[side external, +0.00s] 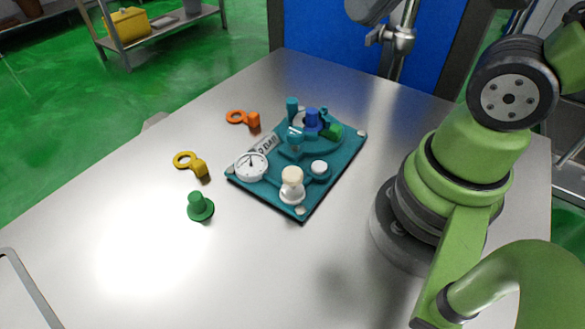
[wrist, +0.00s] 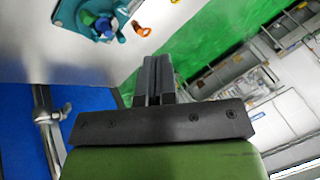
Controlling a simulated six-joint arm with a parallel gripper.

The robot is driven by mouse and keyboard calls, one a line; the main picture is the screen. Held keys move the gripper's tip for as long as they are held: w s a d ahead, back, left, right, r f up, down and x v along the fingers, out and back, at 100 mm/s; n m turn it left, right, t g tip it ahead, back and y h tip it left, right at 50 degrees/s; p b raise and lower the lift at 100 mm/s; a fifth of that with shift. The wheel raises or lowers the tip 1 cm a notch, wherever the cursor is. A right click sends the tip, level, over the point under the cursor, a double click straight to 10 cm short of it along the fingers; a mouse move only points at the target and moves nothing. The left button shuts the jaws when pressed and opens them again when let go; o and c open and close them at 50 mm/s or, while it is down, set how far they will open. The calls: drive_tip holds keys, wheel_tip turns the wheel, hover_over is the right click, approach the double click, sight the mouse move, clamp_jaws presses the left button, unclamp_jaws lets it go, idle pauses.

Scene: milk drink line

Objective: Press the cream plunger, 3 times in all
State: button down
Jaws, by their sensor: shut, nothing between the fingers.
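The cream plunger (side external: 292,183) stands upright on the front corner of the teal board (side external: 327,191) in the side view, with a pale cap on a white base. Nothing touches it there. In the wrist view my gripper (wrist: 157,62) has its dark fingers side by side, shut and empty. It is away from the plunger, and part of the teal board (wrist: 72,8) shows beyond it at the upper left. The plunger does not show in the wrist view. My gripper is not in the side view.
The board also bears a round dial (side external: 251,166), a white button (side external: 319,168), a blue knob (side external: 312,119) and teal posts. An orange ring tag (side external: 237,117), a yellow ring tag (side external: 187,161) and a green peg (side external: 200,207) lie left of it. The near table is clear.

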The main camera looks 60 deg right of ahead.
drive_tip(key=w+a+f+m+g+y, duration=0.25)
drive_tip(key=f+m+g, duration=0.2)
drive_tip(key=m, duration=0.35)
drive_tip(key=m+g+y, duration=0.3)
drive_tip(key=m+y, duration=0.1)
drive_tip(key=m, duration=0.8)
hover_over(290, 170)
wheel_tip(290, 170, down, 8)
drive_tip(key=shift+r, duration=0.2)
drive_tip(key=shift+f, duration=0.1)
drive_tip(key=shift+f, duration=4.3)
drive_tip(key=shift+f, duration=0.2)
drive_tip(key=shift+f, duration=0.25)
